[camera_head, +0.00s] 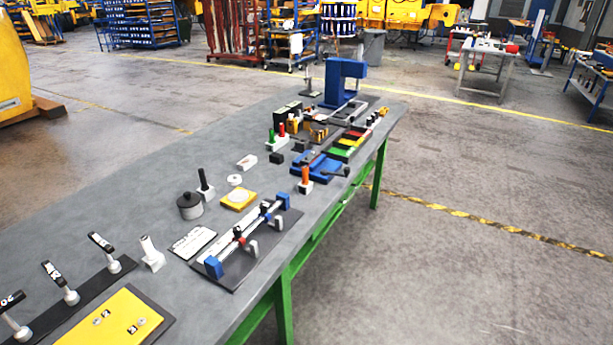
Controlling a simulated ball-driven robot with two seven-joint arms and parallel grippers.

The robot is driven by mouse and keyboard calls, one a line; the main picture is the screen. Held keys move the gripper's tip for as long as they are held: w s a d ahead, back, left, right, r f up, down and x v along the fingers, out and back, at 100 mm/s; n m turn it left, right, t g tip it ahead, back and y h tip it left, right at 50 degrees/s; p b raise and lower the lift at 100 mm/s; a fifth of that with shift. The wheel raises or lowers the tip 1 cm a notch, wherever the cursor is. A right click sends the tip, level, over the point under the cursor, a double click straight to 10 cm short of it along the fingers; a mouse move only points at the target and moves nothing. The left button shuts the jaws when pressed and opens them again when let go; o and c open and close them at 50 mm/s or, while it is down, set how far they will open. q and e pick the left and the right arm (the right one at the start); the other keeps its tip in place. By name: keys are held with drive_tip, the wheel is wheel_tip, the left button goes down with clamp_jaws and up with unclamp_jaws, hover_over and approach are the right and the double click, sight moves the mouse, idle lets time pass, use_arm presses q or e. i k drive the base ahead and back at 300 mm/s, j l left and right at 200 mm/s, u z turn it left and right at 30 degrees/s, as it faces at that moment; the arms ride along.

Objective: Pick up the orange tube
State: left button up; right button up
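An orange tube (305,174) stands upright on a small white base (305,187), near the table's right edge. It is just in front of a blue fixture (308,164) and behind the right end of a dark plate with a rail. Neither of my grippers shows in the head view, so their state cannot be seen.
The grey table (130,190) has green legs. A black upright piece (203,182), a dark round pot (190,206), a yellow plate (238,200) and a rail fixture (246,240) stand nearby. Red and green tubes (276,138) stand farther back. The floor right of the table is clear.

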sight(305, 170)
drive_tip(key=i+l+u, duration=0.15)
drive_tip(key=i+l, duration=0.25)
drive_tip(key=i+l+u, duration=0.2)
drive_tip(key=i+l, duration=0.15)
drive_tip(key=i+l+u, duration=0.15)
drive_tip(key=i+l, duration=0.15)
drive_tip(key=l, duration=0.25)
